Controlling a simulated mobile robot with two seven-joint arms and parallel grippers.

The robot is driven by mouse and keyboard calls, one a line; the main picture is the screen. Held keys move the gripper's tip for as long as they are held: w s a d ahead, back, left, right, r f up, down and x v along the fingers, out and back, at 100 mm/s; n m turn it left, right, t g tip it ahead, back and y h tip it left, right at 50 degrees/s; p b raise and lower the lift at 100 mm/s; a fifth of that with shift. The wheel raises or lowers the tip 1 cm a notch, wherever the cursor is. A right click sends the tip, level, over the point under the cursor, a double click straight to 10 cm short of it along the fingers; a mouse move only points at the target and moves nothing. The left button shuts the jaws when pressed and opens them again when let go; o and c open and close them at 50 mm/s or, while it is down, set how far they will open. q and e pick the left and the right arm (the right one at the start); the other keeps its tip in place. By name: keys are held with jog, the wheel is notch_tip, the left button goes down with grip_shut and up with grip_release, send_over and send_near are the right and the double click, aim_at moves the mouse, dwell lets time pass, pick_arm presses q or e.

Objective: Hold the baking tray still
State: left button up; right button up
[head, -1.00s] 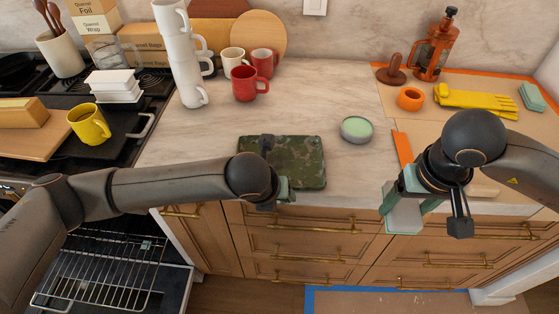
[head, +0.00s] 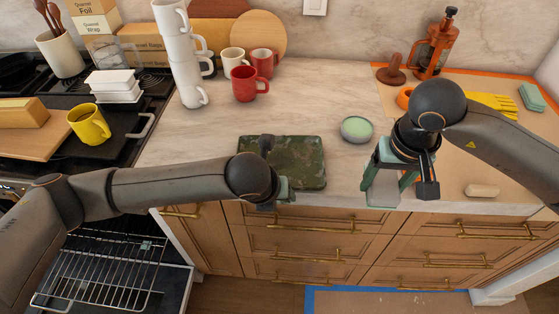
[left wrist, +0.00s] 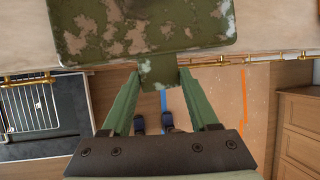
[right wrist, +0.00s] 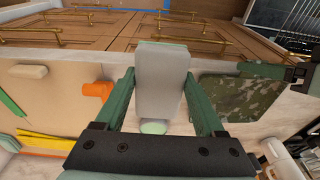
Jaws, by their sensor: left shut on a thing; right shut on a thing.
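The baking tray (head: 310,160), dark green with brown mottled patches, lies flat on the counter near its front edge. My left gripper (head: 283,192) is shut on a small tab at the tray's front edge; the left wrist view shows the tray (left wrist: 130,28) with the tab between the fingertips (left wrist: 158,80). My right gripper (head: 388,178) is shut on a pale grey block (right wrist: 160,82) with a green edge. It holds the block right of the tray, near the counter's front edge. The tray (right wrist: 240,100) also shows in the right wrist view.
A round tin of pale green paste (head: 357,129) stands right of the tray. Red mugs (head: 245,85) and a tall white mug stack (head: 185,60) stand behind it. A small pale bar (head: 482,190) lies at the right. The oven rack (head: 95,265) is pulled out at lower left.

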jog(key=w+a+r, duration=0.1)
jog(key=w+a, duration=0.5)
jog(key=a, duration=0.4)
jog(key=w+a+r, duration=0.1)
jog(key=w+a, duration=0.5)
jog(key=a, duration=0.4)
jog(key=shift+w+a+r+g+y, duration=0.3)
jog(key=shift+w+r+g, duration=0.05)
jog(key=shift+r+g, duration=0.05)
